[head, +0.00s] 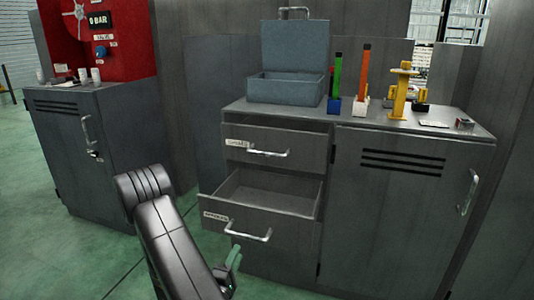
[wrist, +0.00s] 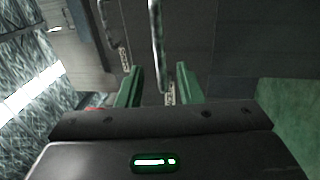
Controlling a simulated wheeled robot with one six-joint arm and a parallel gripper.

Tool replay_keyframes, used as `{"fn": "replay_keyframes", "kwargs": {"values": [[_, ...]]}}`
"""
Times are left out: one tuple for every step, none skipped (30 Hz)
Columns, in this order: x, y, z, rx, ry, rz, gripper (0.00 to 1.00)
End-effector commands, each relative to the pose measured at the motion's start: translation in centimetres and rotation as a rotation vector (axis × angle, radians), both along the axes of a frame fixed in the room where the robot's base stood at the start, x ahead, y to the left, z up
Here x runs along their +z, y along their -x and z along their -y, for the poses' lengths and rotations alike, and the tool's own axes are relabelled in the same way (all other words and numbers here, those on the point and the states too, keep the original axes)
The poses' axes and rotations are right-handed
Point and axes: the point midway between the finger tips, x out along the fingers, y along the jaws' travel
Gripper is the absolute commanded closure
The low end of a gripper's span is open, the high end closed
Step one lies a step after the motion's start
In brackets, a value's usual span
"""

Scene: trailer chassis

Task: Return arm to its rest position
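My arm (head: 165,225) reaches from the bottom edge toward the grey cabinet in the head view. My gripper (head: 230,268) is low in front of the pulled-out lower drawer (head: 265,198), below and left of its handle (head: 250,234). In the wrist view, the two green fingers of my gripper (wrist: 160,86) are apart. A metal handle (wrist: 156,45) shows beyond and between them in the picture. I cannot tell how far it is from the fingers. I see nothing held.
An open blue-grey toolbox (head: 290,88) and several small coloured items stand on the cabinet top. A second cabinet (head: 105,145) with a red unit (head: 120,40) is at the left. Green floor (head: 35,215) is clear at the left.

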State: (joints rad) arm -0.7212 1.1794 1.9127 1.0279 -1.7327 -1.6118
Motion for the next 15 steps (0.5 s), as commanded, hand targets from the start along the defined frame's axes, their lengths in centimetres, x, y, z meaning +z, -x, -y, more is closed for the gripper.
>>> {"fn": "replay_keyframes", "kwargs": {"values": [[0.1,-0.9,0.4,-0.005,-0.004,0.002,0.67],[0.2,-1.4,0.6,-0.004,-0.005,0.001,0.67],[0.3,-2.1,0.8,-0.005,-0.004,0.002,0.67],[0.4,-2.6,0.9,-0.004,-0.004,0.003,0.67],[0.5,-3.1,1.1,-0.005,-0.004,0.002,0.67],[0.6,-3.8,1.3,-0.004,-0.003,0.002,0.67],[0.8,-4.2,1.5,-0.006,-0.002,0.003,0.67],[0.8,-4.7,1.6,-0.004,-0.004,0.003,0.67],[1.0,-5.3,1.8,-0.004,-0.003,0.002,0.67],[1.1,-5.7,2.0,-0.005,-0.002,0.003,0.67],[1.2,-6.1,2.1,-0.003,-0.002,0.003,0.67],[1.2,-6.5,2.2,-0.003,-0.002,0.002,0.67],[1.3,-6.8,2.3,-0.003,-0.001,0.000,0.67],[1.3,-7.0,2.4,-0.003,-0.001,0.001,0.67],[1.4,-7.3,2.4,-0.002,-0.001,0.001,0.67]]}}
